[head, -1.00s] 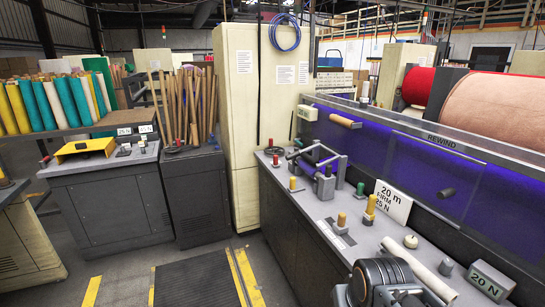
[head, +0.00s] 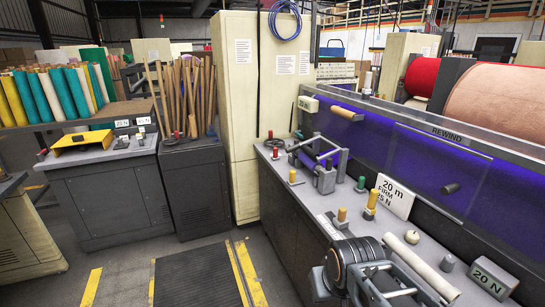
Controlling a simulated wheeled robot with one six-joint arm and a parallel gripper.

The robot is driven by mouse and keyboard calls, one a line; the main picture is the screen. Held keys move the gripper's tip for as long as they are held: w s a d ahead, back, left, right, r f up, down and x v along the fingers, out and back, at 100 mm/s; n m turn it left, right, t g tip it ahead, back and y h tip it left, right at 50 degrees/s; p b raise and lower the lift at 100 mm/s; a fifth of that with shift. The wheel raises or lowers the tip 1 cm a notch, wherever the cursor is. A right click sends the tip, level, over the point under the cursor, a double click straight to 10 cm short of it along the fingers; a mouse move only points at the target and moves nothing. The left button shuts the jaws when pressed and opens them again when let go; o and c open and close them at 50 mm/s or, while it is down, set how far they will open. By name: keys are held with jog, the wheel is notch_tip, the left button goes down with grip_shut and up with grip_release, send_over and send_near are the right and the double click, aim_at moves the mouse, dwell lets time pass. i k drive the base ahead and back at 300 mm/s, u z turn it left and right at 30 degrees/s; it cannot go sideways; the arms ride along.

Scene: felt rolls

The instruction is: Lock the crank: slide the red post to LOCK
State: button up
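A LOCK mark is too small to make out from here. My arm (head: 350,264) shows at the bottom of the picture, over the near part of the bench. Its dark round joint and pale link are well to the near side of the post. I cannot see my gripper's fingertips.
The purple rewind panel (head: 400,155) rises behind. A tall cream cabinet (head: 235,100) is at the far end. The floor left of the bench is open.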

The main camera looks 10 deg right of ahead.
aim_at(275, 158)
jog(key=u, duration=0.4)
jog(key=i, duration=1.2)
jog(key=u, duration=0.25)
jog(key=i, duration=2.05)
jog(key=z, duration=0.6)
